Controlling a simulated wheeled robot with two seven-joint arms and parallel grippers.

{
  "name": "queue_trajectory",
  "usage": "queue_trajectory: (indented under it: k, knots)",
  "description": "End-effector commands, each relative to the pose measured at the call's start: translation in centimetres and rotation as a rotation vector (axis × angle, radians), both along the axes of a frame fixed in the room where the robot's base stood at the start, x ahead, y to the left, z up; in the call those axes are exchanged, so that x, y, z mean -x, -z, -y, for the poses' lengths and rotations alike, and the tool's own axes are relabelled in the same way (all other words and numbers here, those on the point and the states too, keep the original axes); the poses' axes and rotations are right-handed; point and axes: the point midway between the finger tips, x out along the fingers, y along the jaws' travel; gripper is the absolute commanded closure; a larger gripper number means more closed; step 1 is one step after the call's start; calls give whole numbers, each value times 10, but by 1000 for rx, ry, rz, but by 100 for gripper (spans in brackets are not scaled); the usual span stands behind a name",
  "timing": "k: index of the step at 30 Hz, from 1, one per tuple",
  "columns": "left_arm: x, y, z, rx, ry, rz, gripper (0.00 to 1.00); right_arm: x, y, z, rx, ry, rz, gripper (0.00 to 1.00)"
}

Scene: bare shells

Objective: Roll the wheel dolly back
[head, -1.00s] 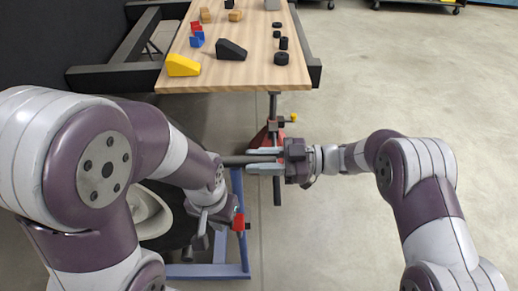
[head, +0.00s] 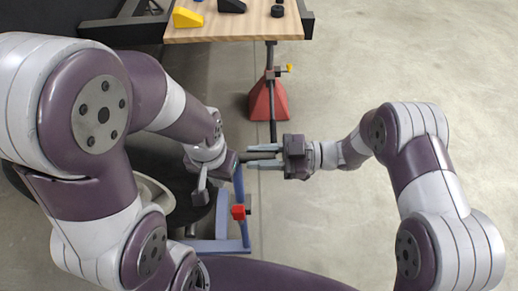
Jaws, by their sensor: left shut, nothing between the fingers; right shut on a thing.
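The wheel dolly's blue frame (head: 243,232) stands on the floor at lower centre, with a red piece (head: 238,212) on it. A dark wheel with a pale rim (head: 152,190) sits at its left, largely hidden by my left arm. My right gripper (head: 264,157) is shut on the dolly's dark handle bar (head: 246,157), coming from the right. My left gripper (head: 200,194) is shut and empty, low beside the blue frame and over the wheel side; whether it touches the dolly cannot be told.
A wooden-topped table (head: 235,28) with a yellow wedge (head: 187,17), dark blocks and a black frame is at the top. A red stand (head: 262,102) with a dark upright is between table and dolly. The floor at right is clear.

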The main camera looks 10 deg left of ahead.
Motion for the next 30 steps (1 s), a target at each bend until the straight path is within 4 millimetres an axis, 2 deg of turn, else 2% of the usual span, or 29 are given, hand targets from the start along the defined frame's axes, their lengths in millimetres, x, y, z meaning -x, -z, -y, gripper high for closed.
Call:
queue_trajectory:
  k: [9,10,12,20,23,26,30]
  knots:
    - [0,0,0,0,0,0,100,5,4,1,5,-8,-15,100]
    - [0,0,0,0,0,0,100,5,4,1,5,-8,-16,69]
    - [0,0,0,0,0,0,100,5,4,1,5,-8,-15,47]
    - [0,0,0,0,0,0,100,3,2,1,2,-4,-9,47]
    - [0,-1,0,0,0,0,100,0,2,7,3,-2,-9,47]
    - [0,-4,0,0,0,0,100,-6,1,26,3,2,-8,47]
    - [0,-8,0,0,0,0,100,-16,1,65,2,2,-9,47]
